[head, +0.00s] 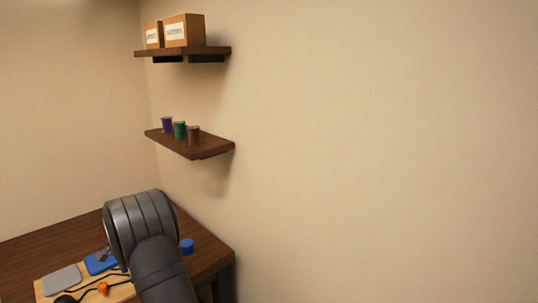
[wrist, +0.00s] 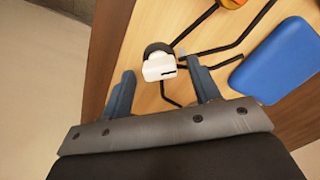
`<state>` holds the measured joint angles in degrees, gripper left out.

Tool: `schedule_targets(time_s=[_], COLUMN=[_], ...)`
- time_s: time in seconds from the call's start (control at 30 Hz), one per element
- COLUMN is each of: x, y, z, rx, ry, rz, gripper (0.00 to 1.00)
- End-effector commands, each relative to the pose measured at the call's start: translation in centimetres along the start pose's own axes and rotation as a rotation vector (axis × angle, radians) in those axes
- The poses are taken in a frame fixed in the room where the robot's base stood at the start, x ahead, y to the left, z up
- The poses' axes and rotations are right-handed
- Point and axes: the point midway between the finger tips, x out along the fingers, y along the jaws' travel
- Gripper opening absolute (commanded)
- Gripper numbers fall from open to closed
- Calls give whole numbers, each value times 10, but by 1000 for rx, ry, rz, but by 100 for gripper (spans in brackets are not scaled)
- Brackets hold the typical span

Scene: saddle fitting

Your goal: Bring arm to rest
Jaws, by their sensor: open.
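My gripper (wrist: 163,92) shows in the wrist view with its two blue-grey fingers apart. It is open. A white block with a dark rounded part (wrist: 158,66) lies on the light wooden board (wrist: 140,45) beyond the fingertips. It appears between the fingers in the picture, and I cannot tell how far below them it is. In the head view my dark grey arm stands in front of the table and hides part of it.
A blue pad (wrist: 280,62) and black strips lie on the board. In the head view a grey pad (head: 62,280), a small orange piece (head: 103,288) and a blue cylinder (head: 187,246) are on the brown table (head: 40,247).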

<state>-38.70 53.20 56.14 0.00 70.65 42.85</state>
Motion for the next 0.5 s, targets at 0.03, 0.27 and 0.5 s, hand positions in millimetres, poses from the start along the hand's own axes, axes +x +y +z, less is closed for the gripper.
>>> schedule_targets(time_s=[0.03, 0.27, 0.5], x=[4, 7, 6], y=[0, 0, 0], z=[0, 0, 0], rx=[0, 16, 15], ry=[-1, 0, 0], rz=[1, 0, 0], gripper=[56, 56, 56])
